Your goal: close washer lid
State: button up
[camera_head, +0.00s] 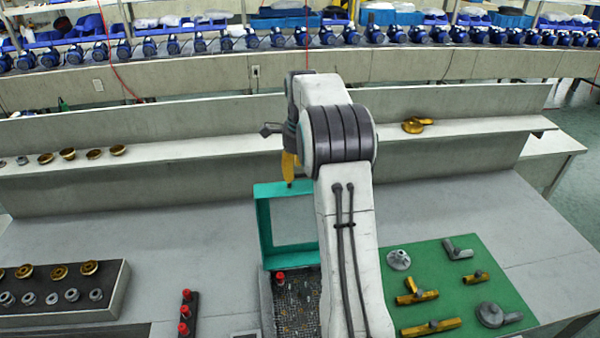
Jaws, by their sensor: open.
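The washer lid (265,232) is a teal rectangular frame. It stands raised behind a dark box (297,300) that looks like the washer, with a dark, speckled inside and a red knob (279,277) near its back left. The arm hides the box's right side and part of the lid. My gripper (288,172) is open, its yellow finger hanging just above the lid's top edge. It looks empty, and I cannot tell whether it touches the lid. The gripper is partly hidden behind the arm.
A green mat (510,300) with brass and grey fittings lies at the right. A tray (110,305) of brass and grey rings sits at the left, near a dark strip with red knobs (184,311). A shelf (200,148) runs behind. The table left of the lid is clear.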

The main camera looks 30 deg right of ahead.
jog(key=shift+f, duration=0.6)
jog(key=shift+c, duration=0.3)
grip_shut()
jog(key=shift+f, duration=0.1)
